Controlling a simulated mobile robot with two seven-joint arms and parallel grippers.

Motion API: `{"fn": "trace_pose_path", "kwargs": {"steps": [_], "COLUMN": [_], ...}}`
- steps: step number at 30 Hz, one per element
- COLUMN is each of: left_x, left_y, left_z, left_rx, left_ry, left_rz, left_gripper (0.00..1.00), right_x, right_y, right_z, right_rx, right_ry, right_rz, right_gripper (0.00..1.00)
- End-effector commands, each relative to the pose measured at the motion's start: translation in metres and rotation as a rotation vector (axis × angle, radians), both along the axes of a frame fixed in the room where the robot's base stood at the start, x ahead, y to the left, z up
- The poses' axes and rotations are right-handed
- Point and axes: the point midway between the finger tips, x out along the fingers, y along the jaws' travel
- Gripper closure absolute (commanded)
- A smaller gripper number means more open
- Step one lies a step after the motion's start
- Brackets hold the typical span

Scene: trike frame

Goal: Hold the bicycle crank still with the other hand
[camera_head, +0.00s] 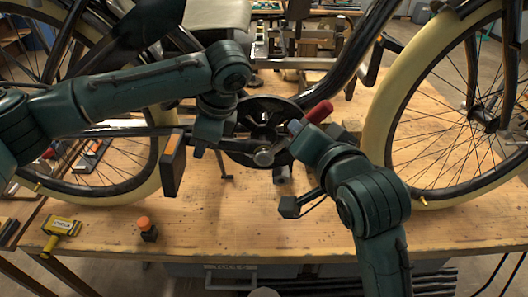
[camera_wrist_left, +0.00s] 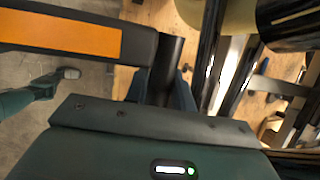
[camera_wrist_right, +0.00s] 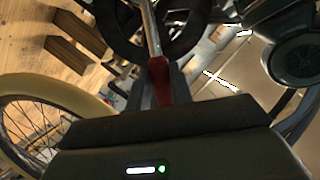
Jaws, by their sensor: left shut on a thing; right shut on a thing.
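The bicycle crank (camera_head: 240,147) runs left from the hub of the dark chainring (camera_head: 250,112) towards a pedal with an orange reflector (camera_head: 171,160). My left gripper (camera_head: 198,150) is at its pedal end. In the left wrist view its fingers (camera_wrist_left: 167,88) are shut around a dark bar beside the pedal (camera_wrist_left: 75,35). My right gripper (camera_head: 298,130) is shut on a tool with a red handle (camera_head: 319,111). In the right wrist view the red handle (camera_wrist_right: 160,82) sits between the fingers (camera_wrist_right: 158,88), with a metal shaft beyond it. The tool's far end is hard to make out.
The bicycle stands over a wooden workbench (camera_head: 240,225), with its right wheel (camera_head: 375,120) close to my right arm. A yellow tool (camera_head: 62,226) and an orange-capped bottle (camera_head: 147,229) lie at the front left. The bench front is otherwise mostly clear.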

Motion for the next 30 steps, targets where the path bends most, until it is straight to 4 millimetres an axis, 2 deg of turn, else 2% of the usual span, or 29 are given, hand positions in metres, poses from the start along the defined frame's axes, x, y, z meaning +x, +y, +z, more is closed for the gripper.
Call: {"fn": "trace_pose_path", "kwargs": {"steps": [15,30], "left_x": [0.001,0.001], "left_y": [-0.002,-0.002], "left_z": [0.004,0.004], "left_rx": [-0.007,-0.008], "left_ry": [-0.008,-0.008], "left_rz": [-0.003,-0.004], "left_gripper": [1.00,1.00], "right_x": [0.000,0.000], "right_y": [0.016,0.019], "right_z": [0.012,0.014], "right_rx": [-0.153,-0.187], "right_ry": [-0.007,-0.003], "right_rz": [0.004,0.002], "right_gripper": [1.00,1.00]}}
